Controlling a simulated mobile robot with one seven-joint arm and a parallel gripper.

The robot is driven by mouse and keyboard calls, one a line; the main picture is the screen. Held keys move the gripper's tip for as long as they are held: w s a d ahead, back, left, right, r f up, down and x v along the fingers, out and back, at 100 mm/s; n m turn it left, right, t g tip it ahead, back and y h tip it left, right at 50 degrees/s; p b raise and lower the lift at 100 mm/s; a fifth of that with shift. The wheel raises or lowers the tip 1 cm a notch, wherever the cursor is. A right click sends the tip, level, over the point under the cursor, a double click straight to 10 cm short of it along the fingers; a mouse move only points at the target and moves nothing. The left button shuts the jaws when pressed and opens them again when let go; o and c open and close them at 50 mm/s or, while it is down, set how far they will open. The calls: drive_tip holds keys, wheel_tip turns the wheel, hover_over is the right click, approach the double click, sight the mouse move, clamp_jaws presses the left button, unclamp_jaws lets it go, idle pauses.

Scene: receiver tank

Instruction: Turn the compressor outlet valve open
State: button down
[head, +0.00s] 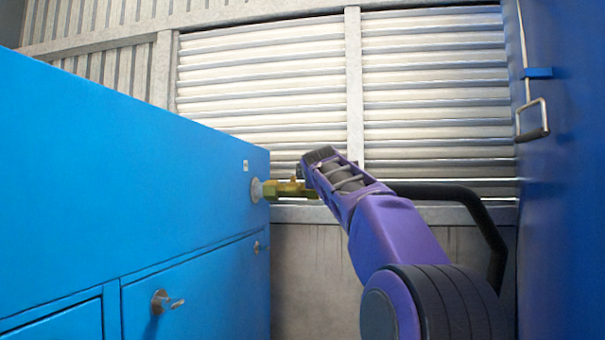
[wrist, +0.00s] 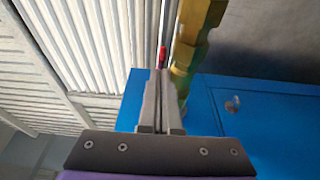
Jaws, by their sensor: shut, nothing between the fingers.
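The compressor outlet valve is a brass fitting (head: 290,189) on a pale round port at the far end of the blue compressor cabinet (head: 190,200). Its brass body also shows in the wrist view (wrist: 194,40), right of the fingertips. A thin red-ended piece (wrist: 162,57), apparently the valve's handle, shows at the tips of my fingers; I cannot tell whether they touch it. My gripper (wrist: 160,82) is shut and empty, close beside the brass body. In the head view my purple arm hides most of the gripper and the valve's right end.
A black hose (head: 450,191) curves behind my arm, to the right of the valve. A dark blue surface with a metal latch handle (head: 533,120) stands close on the right. The cabinet front has a protruding door latch (head: 163,302). A slatted metal wall (head: 260,90) closes the back.

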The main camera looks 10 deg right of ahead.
drive_tip(key=d, duration=0.1)
drive_tip(key=w+d, duration=0.1)
drive_tip(key=d, duration=0.1)
drive_tip(key=shift+w+d, duration=0.1)
drive_tip(key=shift+d, duration=0.05)
drive_tip(key=shift+w+d, duration=0.95)
drive_tip(key=shift+d, duration=0.25)
drive_tip(key=shift+w+d, duration=0.15)
